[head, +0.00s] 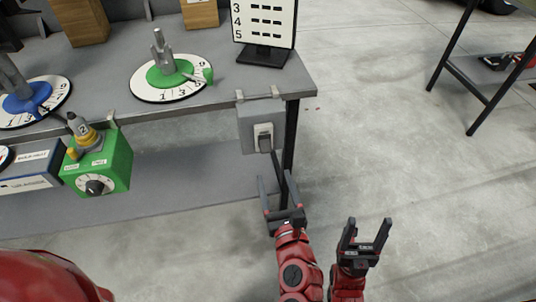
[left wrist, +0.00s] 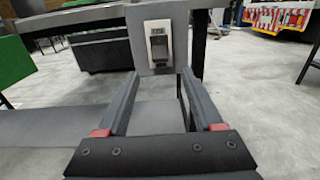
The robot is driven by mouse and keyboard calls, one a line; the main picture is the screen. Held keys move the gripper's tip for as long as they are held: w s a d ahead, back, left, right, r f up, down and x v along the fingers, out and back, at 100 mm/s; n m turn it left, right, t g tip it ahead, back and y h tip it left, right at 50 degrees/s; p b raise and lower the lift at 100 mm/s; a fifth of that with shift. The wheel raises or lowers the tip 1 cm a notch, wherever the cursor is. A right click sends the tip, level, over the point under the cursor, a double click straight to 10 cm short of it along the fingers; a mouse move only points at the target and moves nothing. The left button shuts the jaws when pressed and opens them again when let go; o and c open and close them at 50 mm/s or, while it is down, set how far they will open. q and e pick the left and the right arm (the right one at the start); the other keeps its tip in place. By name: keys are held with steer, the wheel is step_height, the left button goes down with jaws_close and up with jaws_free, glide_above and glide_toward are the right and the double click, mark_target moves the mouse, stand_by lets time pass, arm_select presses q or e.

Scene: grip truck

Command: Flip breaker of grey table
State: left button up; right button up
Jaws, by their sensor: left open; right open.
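The breaker (head: 264,138) is a small switch with a dark lever in a pale frame, on a grey box at the front right corner of the grey table (head: 215,82). In the left wrist view the breaker (left wrist: 158,42) shows straight ahead, above and beyond the fingertips. My left gripper (head: 276,180) is open and empty, just below and in front of the breaker, apart from it. Its two fingers also show in the left wrist view (left wrist: 158,85). My right gripper (head: 367,235) is open and empty, to the right over the floor.
A green box with a knob (head: 105,165) hangs on the table front at left. Green (head: 172,78) and blue (head: 35,100) numbered dials and a sign (head: 265,22) stand on top. A dark table leg (head: 290,135) is beside the breaker box.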

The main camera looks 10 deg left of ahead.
mark_target(266, 151)
arm_select(q)
steer(key=x, duration=0.8)
steer(key=shift+w, duration=0.2)
jaws_close()
